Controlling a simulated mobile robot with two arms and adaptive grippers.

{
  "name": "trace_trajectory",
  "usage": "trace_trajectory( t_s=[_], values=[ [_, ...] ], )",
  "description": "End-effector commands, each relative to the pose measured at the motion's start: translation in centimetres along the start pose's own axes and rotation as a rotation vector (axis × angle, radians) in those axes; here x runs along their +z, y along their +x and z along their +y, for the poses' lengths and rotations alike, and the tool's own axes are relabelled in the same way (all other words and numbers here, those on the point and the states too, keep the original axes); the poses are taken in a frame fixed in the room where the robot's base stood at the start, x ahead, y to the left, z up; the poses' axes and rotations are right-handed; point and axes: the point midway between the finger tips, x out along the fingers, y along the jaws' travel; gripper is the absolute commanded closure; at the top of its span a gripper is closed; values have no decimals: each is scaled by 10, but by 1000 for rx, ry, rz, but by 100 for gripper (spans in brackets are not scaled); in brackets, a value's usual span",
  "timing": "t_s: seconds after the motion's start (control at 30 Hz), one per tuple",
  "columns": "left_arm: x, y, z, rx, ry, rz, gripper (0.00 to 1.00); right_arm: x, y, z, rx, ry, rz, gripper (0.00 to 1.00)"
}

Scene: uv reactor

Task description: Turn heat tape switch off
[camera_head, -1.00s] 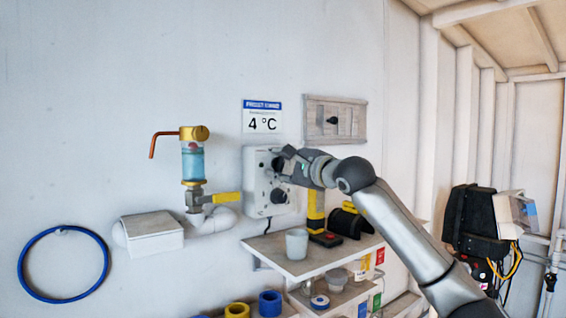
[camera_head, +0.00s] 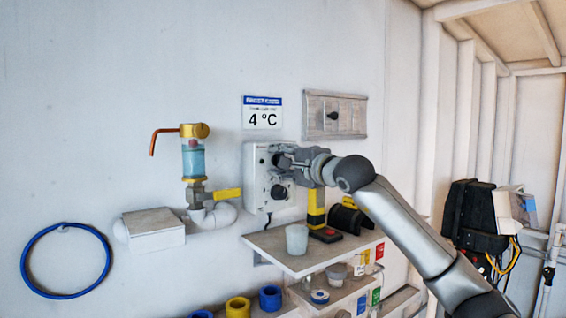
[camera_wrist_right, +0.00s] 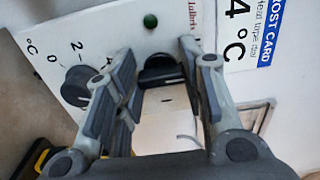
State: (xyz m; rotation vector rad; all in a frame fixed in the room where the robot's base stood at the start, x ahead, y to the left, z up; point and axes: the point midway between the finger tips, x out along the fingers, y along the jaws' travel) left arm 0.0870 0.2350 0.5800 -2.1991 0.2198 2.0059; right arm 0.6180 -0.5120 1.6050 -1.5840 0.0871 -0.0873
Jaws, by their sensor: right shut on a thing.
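A white control box (camera_head: 256,182) is fixed to the wall and carries two black knobs. The upper knob, the heat tape switch (camera_wrist_right: 162,72), shows in the wrist view as a black round knob with a bar grip. My right gripper (camera_head: 283,160) is at it, with a finger on each side, shut on it; in the head view the fingers partly hide it. The lower dial (camera_head: 278,192) is a round black knob, with a printed °C scale beside it in the wrist view. A green light (camera_wrist_right: 150,21) sits near the switch. My left gripper is not in view.
A shelf (camera_head: 290,262) below the box holds a white cup (camera_head: 297,239) and a yellow-black tool (camera_head: 316,208). A 4 °C card (camera_head: 262,113) and a grey wall panel (camera_head: 335,117) are above. Left of the box is a pipe with a yellow valve handle (camera_head: 228,195).

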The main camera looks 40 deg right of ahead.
Motion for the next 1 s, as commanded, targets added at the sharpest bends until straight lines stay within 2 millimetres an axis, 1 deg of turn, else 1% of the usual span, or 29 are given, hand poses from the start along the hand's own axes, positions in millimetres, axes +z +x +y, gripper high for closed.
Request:
trace_trajectory(
  t_s=[0.13,0.17,0.3,0.33,0.63,0.73,0.87,1.0],
  values=[
    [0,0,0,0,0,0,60,0,0,1,3,-3,0,87],
    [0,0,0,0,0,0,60,0,0,2,3,-2,0,62],
    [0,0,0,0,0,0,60,0,0,1,3,-2,0,44],
    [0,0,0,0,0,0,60,0,0,1,3,-1,0,41],
    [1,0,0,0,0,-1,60,0,0,1,1,0,0,41],
    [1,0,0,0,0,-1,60,-1,-4,1,2,-1,2,41],
    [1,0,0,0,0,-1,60,-2,-16,1,1,-3,4,41],
    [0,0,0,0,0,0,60,-1,-34,1,3,-6,3,41]
  ],
)
